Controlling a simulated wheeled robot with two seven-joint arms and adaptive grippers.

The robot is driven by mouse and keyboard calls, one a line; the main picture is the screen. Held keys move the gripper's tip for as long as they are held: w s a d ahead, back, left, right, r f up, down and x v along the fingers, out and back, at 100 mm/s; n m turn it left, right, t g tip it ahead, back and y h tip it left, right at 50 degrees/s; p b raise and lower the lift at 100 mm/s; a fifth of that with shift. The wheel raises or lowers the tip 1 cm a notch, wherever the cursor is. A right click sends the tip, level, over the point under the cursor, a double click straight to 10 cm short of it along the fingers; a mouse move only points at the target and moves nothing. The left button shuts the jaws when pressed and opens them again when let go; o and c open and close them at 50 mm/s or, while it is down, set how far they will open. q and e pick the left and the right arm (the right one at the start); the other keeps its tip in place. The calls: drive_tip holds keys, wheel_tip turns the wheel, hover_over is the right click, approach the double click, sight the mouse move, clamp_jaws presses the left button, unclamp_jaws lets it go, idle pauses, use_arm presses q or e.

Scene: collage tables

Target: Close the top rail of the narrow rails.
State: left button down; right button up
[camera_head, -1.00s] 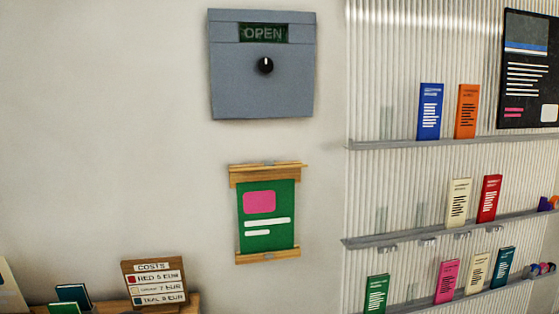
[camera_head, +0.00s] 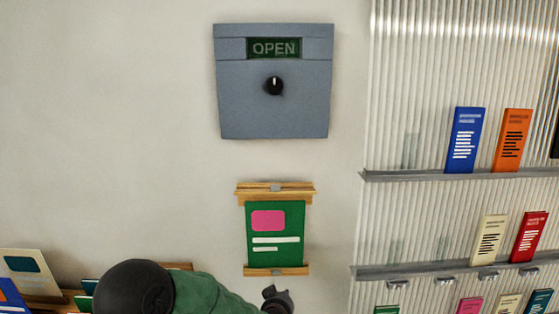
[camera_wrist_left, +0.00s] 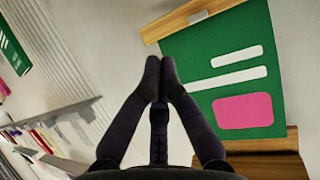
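A green poster (camera_head: 275,248) with a pink block and white lines hangs on the wall between two narrow wooden rails. The top rail (camera_head: 275,193) shows as two stepped wooden strips with a small grey clip at its middle. The bottom rail (camera_head: 277,271) is a single thin strip, also with a grey clip. In the left wrist view the poster (camera_wrist_left: 200,80) appears turned over, with the top rail (camera_wrist_left: 262,145) at lower right. My left gripper (camera_head: 275,292) is just below the bottom rail, its fingertips (camera_wrist_left: 160,68) together with nothing between them. My right gripper is out of view.
A grey panel (camera_head: 240,110) with an OPEN sign and black knob hangs above the poster. Grey shelves (camera_head: 400,175) with several booklets are at right. Cards stand on a wooden ledge (camera_head: 180,266) at lower left. The wall left of the poster is bare.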

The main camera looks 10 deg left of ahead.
use_arm(q)
wheel_tip(320, 180, up, 18)
drive_tip(key=w+a+t+y+p, duration=0.1)
drive_tip(key=w+t+p, duration=0.2)
drive_tip(key=p, duration=0.1)
wheel_tip(320, 180, up, 20)
drive_tip(key=n+t+y+p, duration=0.2)
drive_tip(key=y+p, duration=0.1)
drive_tip(key=p, duration=0.4)
hover_over(273, 193)
drive_tip(key=shift+w+a+f, duration=0.1)
drive_tip(key=shift+w, duration=0.2)
drive_tip(key=f, duration=0.3)
drive_tip(key=shift+s, duration=0.35)
drive_tip(key=shift+s+d+f, duration=0.2)
drive_tip(key=shift+f, duration=0.25)
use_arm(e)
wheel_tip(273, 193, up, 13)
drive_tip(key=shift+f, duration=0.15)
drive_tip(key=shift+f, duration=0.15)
